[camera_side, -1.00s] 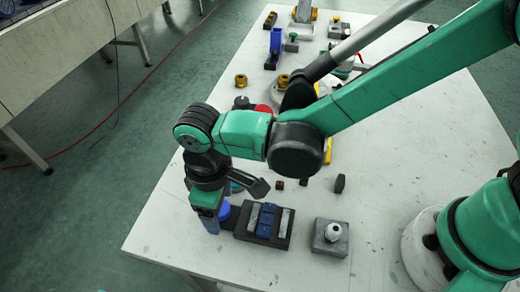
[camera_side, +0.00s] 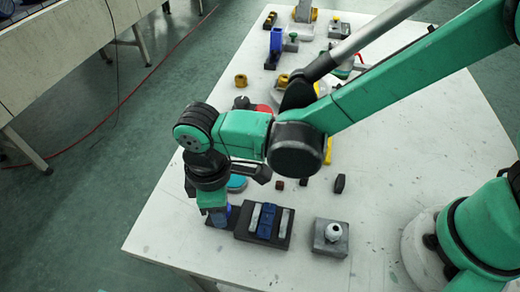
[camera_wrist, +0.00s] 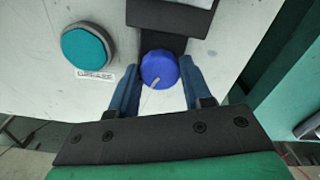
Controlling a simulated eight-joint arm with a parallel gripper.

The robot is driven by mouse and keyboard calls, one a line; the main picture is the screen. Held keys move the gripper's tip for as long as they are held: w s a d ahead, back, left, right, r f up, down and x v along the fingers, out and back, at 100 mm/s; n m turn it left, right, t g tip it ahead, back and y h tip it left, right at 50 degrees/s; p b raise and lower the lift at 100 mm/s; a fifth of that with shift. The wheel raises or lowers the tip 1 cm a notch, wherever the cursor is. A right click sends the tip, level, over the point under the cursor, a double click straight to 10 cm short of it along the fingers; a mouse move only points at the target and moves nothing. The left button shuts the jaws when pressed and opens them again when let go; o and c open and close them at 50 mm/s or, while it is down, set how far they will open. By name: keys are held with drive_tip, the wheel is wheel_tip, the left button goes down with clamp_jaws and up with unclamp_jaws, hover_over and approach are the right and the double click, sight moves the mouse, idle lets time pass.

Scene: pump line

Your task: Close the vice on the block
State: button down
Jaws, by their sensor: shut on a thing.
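The vice (camera_side: 244,234) is a dark base near the table's front left, with pale grey jaw bars. A blue block (camera_side: 267,221) lies between the bars; whether both bars touch it is too small to tell. A round blue knob (camera_wrist: 159,68) with a pale pointer line sits at the vice's end on a dark strip. My gripper (camera_wrist: 161,84) points down over the knob, with its blue fingers on either side, shut on it. In the side view my gripper (camera_side: 217,219) is left of the vice and mostly hides the knob.
A teal round button (camera_wrist: 88,48) with a label stands beside the knob. A grey block with a white knob (camera_side: 331,236) is right of the vice. Small dark pieces (camera_side: 339,183) lie behind. The table's left edge is close to my gripper.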

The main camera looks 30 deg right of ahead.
drive_tip(key=n, duration=0.4)
drive_tip(key=shift+n, duration=0.3)
drive_tip(key=n, duration=0.5)
drive_tip(key=shift+n, duration=0.3)
drive_tip(key=n, duration=0.9)
drive_tip(key=shift+n, duration=0.3)
drive_tip(key=shift+c, duration=1.9)
unclamp_jaws()
